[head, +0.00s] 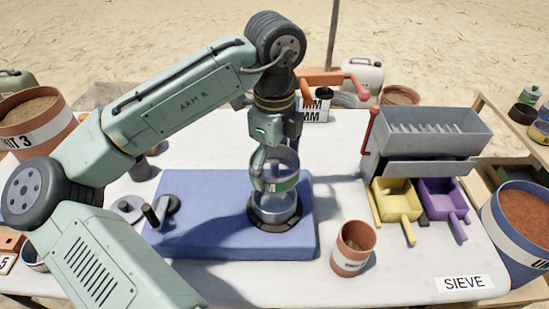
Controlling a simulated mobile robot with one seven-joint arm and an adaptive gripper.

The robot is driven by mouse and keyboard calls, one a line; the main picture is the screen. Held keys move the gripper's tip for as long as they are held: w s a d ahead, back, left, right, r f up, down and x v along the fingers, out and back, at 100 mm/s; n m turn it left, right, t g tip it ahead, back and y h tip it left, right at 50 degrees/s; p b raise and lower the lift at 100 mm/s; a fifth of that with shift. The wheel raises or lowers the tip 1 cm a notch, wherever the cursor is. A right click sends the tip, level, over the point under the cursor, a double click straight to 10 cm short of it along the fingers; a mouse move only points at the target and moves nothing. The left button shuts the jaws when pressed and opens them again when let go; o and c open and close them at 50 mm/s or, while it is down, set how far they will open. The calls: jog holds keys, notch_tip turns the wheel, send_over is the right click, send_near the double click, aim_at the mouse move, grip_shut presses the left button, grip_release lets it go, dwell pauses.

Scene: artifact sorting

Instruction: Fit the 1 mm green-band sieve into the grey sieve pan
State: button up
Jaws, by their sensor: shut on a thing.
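The green-band sieve (285,184) is a round metal sieve with a green band and partly readable white lettering. My gripper (260,160) is shut on its left wall and reaches down from above. The grey sieve pan (273,209) sits directly below the sieve, on a dark round seat on the blue block (200,238). The sieve's lower edge meets or overlaps the pan's rim in this view. I cannot tell whether it is seated in the pan or held just above it. The gripper's fingers hide part of the sieve's left side.
A terracotta pot (353,248) stands right of the blue block. A black-knobbed device (150,214) is on the block's left.

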aim_at(275, 173)
jog(key=shift+f+b, duration=1.2)
jog(key=shift+f, duration=1.3)
jog(key=shift+p, duration=0.7)
jog(key=shift+f+b, duration=0.55)
jog(key=shift+f, duration=0.4)
jog(key=o, duration=1.1)
notch_tip(275, 173, up, 12)
jog(key=shift+r, duration=0.1)
